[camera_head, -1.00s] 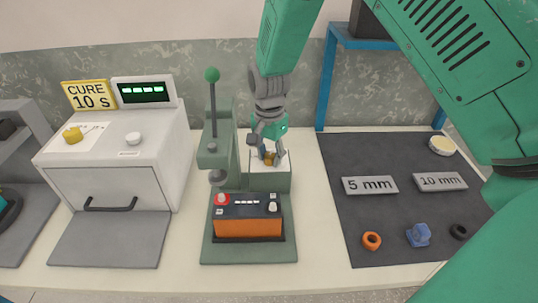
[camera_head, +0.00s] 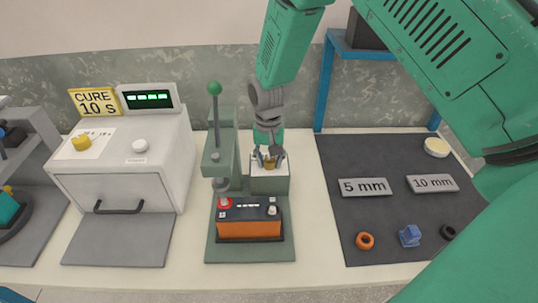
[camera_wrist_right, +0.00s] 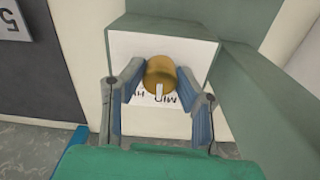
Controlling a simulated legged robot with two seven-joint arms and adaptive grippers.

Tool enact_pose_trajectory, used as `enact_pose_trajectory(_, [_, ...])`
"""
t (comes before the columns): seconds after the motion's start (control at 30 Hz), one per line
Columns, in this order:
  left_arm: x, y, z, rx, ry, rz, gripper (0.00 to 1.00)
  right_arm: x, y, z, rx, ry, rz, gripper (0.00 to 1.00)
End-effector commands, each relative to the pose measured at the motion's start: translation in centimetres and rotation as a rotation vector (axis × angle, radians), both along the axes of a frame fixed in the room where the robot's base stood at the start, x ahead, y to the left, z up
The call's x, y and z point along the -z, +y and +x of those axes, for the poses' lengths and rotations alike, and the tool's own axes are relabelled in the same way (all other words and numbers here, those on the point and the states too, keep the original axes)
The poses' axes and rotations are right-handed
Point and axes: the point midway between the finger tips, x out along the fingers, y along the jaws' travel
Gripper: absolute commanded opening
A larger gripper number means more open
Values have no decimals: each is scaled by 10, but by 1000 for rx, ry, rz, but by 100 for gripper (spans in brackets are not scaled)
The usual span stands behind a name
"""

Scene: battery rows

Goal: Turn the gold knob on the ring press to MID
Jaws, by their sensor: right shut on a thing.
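The green ring press (camera_head: 222,165) stands mid-table with a tall ball-topped lever. On its right is a block with a white dial face (camera_wrist_right: 150,122), and the gold knob (camera_head: 269,163) sits on that face. My right gripper (camera_head: 269,158) reaches down from above and is shut on the gold knob. In the right wrist view the knob (camera_wrist_right: 162,74) sits between the two fingers, with a pale pointer mark on its near side. Dial letters show upside down by the pointer, including what looks like MID; fingers hide part of the face. My left gripper is not in view.
An orange-and-black battery (camera_head: 249,220) sits on the press base. A dark mat (camera_head: 390,215) at right holds 5 mm and 10 mm plates, rings and a blue part. The front table strip is clear.

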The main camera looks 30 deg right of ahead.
Motion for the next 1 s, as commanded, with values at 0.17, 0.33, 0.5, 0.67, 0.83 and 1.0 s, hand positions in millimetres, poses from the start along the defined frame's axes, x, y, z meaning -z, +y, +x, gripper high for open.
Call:
enact_pose_trajectory(0.17, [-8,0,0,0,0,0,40,-2,0,1,-105,-3,0,0])
enact_pose_trajectory(0.33, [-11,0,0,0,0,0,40,-1,0,2,-168,-5,0,0])
enact_pose_trajectory(0.5, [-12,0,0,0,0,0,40,-1,0,2,-200,-5,0,0])
enact_pose_trajectory(0.67, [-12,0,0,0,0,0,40,0,0,2,-209,-6,0,0])
enact_pose_trajectory(0.83, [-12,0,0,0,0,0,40,0,0,2,-208,-6,0,0])
enact_pose_trajectory(1.0, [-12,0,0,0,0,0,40,-1,0,2,-207,-6,0,48])
